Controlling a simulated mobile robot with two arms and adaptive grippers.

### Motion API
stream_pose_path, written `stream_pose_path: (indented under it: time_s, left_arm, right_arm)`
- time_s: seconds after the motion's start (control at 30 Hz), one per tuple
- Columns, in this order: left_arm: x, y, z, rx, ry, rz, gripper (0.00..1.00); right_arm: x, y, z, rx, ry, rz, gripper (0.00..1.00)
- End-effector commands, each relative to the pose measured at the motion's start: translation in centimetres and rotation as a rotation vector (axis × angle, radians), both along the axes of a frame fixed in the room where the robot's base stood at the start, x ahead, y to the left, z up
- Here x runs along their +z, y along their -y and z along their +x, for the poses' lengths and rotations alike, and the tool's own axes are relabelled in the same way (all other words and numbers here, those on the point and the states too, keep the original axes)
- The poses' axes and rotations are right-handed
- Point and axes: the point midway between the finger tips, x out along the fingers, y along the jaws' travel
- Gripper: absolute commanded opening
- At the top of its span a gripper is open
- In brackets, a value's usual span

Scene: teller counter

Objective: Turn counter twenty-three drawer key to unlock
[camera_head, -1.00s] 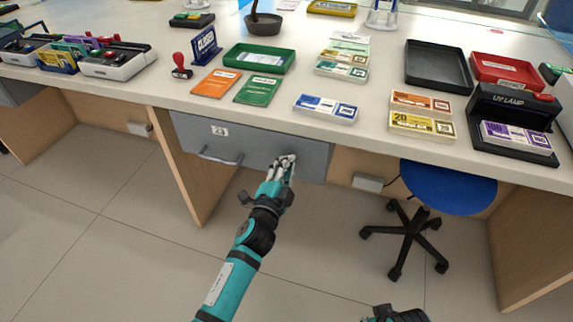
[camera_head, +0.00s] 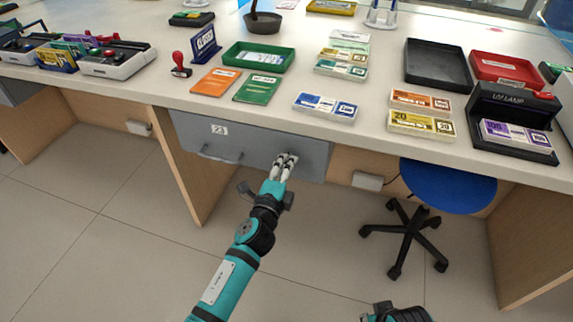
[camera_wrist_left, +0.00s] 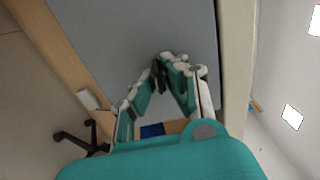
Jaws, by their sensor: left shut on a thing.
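The grey drawer (camera_head: 250,147) labelled 23 (camera_head: 219,130) is closed under the counter, with a bar handle (camera_head: 219,155) on its left part. My left gripper (camera_head: 286,159) is at the right part of the drawer front. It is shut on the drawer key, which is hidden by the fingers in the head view. In the left wrist view the fingertips (camera_wrist_left: 163,66) meet in front of the grey drawer face (camera_wrist_left: 140,30), and a small dark piece shows between them. My right gripper (camera_head: 396,312) shows only in part at the bottom edge; its fingers cannot be made out.
The counter edge (camera_head: 380,142) overhangs just above the drawer. A wooden side panel (camera_head: 185,165) stands left below it. A blue stool (camera_head: 448,185) stands to the right. Banknote bundles, trays and a UV lamp (camera_head: 515,110) lie on the counter.

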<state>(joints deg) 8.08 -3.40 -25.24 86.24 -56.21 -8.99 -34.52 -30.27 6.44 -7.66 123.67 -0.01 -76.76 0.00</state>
Motion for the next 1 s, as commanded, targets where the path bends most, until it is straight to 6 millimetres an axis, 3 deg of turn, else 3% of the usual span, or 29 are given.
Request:
stream_pose_path:
  time_s: [0.3,0.33,0.5,0.8,1.0]
  left_arm:
    - [-0.1,0.0,0.0,-0.001,-0.001,0.004,0.00]
    - [-0.1,0.0,0.0,-0.001,-0.001,0.004,0.12]
    - [-0.1,0.0,0.0,-0.001,0.000,0.003,0.31]
    - [-0.1,-0.1,-0.4,0.000,0.000,0.002,0.31]
    - [-0.2,-1.0,-3.3,-0.001,-0.003,0.002,0.31]
  right_arm:
    - [-0.2,0.0,-0.2,0.000,-0.008,-0.001,0.00]
    - [-0.3,0.0,-0.2,0.000,-0.009,-0.002,0.00]
    - [-0.4,0.0,-0.4,0.000,-0.013,-0.001,0.00]
    - [-0.4,0.0,-0.5,0.003,-0.016,-0.003,0.00]
    - [-0.3,0.0,-0.4,0.002,-0.012,-0.002,0.00]
